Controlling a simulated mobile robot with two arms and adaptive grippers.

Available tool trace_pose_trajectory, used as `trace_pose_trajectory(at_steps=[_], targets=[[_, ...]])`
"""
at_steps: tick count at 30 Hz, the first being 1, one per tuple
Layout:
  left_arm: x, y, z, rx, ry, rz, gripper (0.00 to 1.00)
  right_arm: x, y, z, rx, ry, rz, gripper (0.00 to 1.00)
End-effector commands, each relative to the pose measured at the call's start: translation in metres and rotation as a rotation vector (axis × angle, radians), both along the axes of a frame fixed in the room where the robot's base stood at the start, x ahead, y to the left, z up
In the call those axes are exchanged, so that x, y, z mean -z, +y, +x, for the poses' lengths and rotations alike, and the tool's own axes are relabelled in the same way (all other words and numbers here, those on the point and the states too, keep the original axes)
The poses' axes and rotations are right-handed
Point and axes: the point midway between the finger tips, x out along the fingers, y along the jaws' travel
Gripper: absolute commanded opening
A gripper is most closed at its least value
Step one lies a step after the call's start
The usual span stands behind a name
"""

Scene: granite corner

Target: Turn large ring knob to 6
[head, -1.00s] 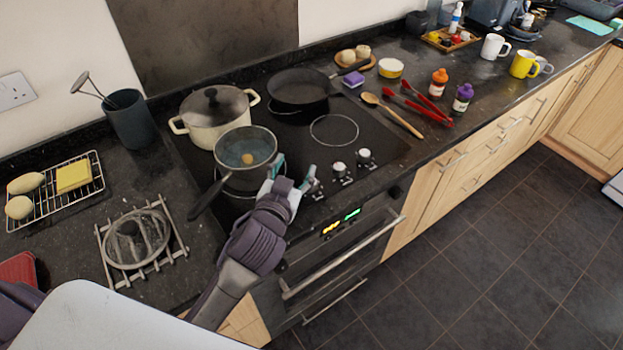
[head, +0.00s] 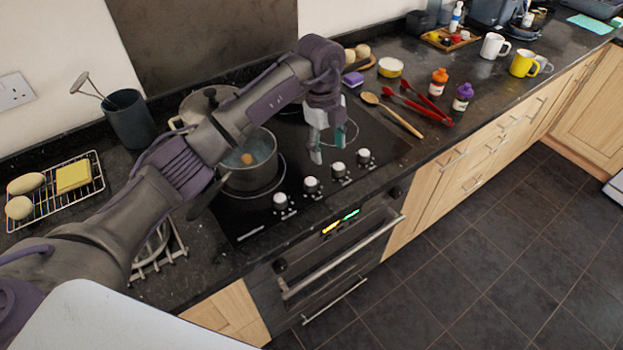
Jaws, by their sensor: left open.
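Several silver-topped knobs stand in a row along the hob's front edge: the leftmost knob (head: 281,202), the second knob (head: 311,185), the third knob (head: 338,170) and the rightmost knob (head: 364,157). Their markings are too small to read, so I cannot tell which is the large ring knob or where it points. My left gripper (head: 328,147) is open and empty, fingers pointing down above the hob's right part (head: 378,137), behind the third knob and apart from it. My right gripper is not in view.
A saucepan (head: 262,180) with an egg in water sits front left on the hob. My left arm partly hides it, the cream pot (head: 196,100) and the frying pan. A wooden spoon (head: 400,119) and red tongs (head: 423,109) lie right of the hob.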

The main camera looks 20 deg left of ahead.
Motion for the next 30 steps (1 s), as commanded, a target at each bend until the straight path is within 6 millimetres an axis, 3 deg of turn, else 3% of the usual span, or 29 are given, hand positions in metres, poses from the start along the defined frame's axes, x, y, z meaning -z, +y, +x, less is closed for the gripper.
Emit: trace_pose_trajectory(at_steps=[1,3,8,24,30], targets=[[-0.007,0.016,0.002,-0.039,0.013,0.065,0.61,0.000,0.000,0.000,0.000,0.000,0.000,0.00],[-0.011,0.029,0.002,-0.076,0.028,0.120,0.61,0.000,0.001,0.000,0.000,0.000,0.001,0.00],[-0.004,0.035,0.001,-0.093,0.039,0.148,0.61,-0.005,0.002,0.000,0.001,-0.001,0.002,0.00],[0.100,0.036,-0.005,-0.089,0.039,0.142,0.61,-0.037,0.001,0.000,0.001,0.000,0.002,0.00],[0.121,0.036,-0.004,-0.088,0.037,0.141,0.61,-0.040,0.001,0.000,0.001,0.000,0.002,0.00]])
